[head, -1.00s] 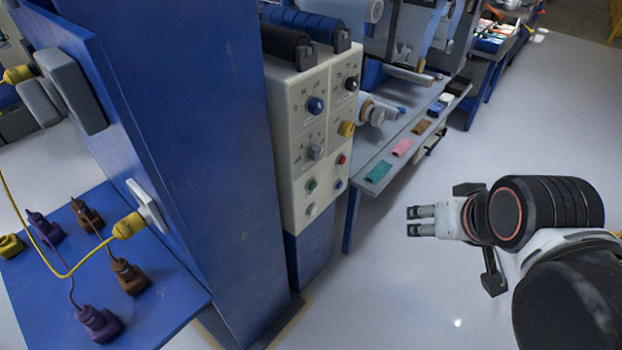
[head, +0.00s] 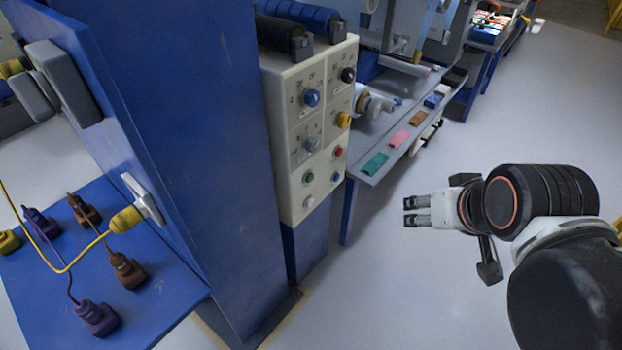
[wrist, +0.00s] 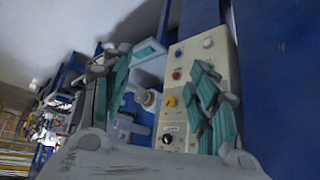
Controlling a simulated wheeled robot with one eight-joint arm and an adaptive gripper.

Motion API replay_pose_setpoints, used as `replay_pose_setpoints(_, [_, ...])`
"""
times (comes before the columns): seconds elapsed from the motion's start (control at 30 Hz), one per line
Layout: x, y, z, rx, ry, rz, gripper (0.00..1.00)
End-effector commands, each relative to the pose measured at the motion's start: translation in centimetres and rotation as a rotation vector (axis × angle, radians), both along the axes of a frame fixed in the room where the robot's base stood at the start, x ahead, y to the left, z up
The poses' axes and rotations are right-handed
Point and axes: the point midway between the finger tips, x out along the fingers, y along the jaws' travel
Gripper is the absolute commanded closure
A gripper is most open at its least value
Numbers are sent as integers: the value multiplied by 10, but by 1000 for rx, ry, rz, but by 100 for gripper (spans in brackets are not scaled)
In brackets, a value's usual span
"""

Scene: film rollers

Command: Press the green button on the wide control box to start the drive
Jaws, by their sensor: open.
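The wide control box (head: 300,135) is a cream panel on the side of a blue machine, in the middle of the head view. Its green button (head: 308,177) is at the lower left of the panel, left of a red button (head: 338,152). My gripper (head: 411,211) is open and empty, to the right of the box and apart from it, its fingers pointing left. In the wrist view the box (wrist: 190,55) shows tilted, partly behind the right finger of my gripper (wrist: 158,80). I cannot make out the green button there.
A blue column (head: 190,130) stands left of the box. A blue table with plugs (head: 170,310) is at the lower left. A grey bench (head: 365,172) with coloured pads extends behind the box. The floor (head: 400,300) around my gripper is clear.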

Motion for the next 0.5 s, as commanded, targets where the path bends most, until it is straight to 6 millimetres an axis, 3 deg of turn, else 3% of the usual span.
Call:
replay_pose_setpoints(0.03, [0,0,0,0,0,0,53])
replay_pose_setpoints(0.23, [0,0,0,0,0,0,98])
replay_pose_setpoints(0.5, [0,0,0,0,0,0,100])
